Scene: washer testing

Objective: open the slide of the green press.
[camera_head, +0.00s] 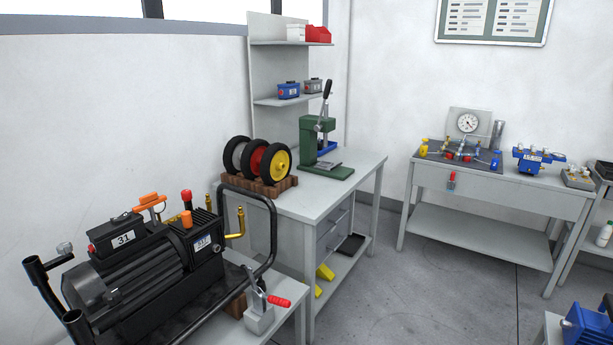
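The green press (307,144) stands upright on the grey workbench (345,185) near the middle of the view. It has a green column and base, and a grey lever with a black handle (327,89) that points up. A flat grey plate (328,165), perhaps the slide, lies on its base. I cannot tell from here whether the slide is open or shut. Neither of my grippers is in view, and nothing touches the press.
Several wheels (281,163) on a wooden rack stand left of the press. A black motor unit (140,270) with a tubular frame fills the near left. A second bench (500,190) with a gauge stands right, with clear floor (430,290) between.

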